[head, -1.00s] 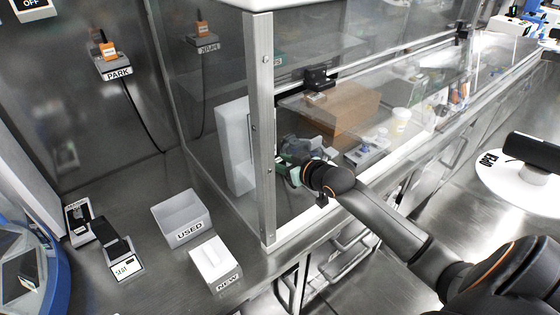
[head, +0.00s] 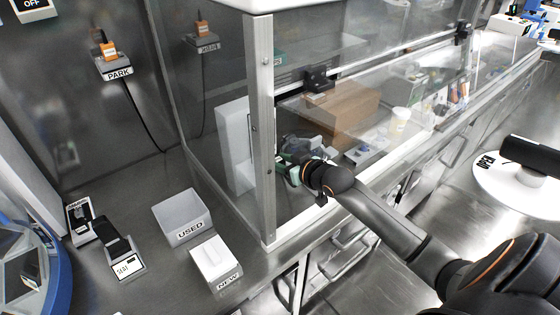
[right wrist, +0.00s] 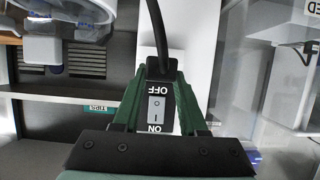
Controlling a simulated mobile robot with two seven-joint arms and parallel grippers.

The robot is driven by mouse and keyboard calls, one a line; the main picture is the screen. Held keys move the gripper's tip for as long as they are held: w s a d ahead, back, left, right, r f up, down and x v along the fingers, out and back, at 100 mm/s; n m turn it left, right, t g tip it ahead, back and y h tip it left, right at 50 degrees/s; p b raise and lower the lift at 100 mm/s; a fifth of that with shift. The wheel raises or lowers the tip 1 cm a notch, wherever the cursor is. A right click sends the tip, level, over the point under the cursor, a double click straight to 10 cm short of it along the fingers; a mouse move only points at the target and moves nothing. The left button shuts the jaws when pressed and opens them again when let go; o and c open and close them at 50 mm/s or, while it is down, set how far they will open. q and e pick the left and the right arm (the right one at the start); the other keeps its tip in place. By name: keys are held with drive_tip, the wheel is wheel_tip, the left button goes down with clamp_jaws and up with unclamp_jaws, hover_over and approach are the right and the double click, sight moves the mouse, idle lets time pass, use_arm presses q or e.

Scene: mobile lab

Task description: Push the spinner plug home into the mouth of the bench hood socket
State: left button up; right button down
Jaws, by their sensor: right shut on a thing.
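My right gripper (head: 294,170) is inside the glass-fronted hood, at the end of the arm from the lower right. In the right wrist view its green fingers (right wrist: 160,92) are shut on a black corded block (right wrist: 158,118) with a switch face marked ON and OFF. Its black cord runs up and away. I cannot tell whether this block is the spinner plug. No socket mouth can be made out. An orange plug (head: 109,51) with a black cord sits in the PARK holder (head: 114,68) on the wall. My left gripper is out of view.
The hood's metal corner post (head: 262,130) and glass stand close to my right arm. A cardboard box (head: 342,112) and a white panel (head: 234,150) are inside. The USED bin (head: 181,215), NEW box (head: 214,262) and SEAT stand (head: 122,262) are on the bench at left.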

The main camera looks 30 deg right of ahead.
drive_tip(key=shift+w+a, duration=0.1)
drive_tip(key=shift+w, duration=1.25)
drive_tip(key=shift+c, duration=1.8)
unclamp_jaws()
drive_tip(key=v, duration=1.2)
drive_tip(key=shift+s+b, duration=0.2)
drive_tip(key=shift+b, duration=0.1)
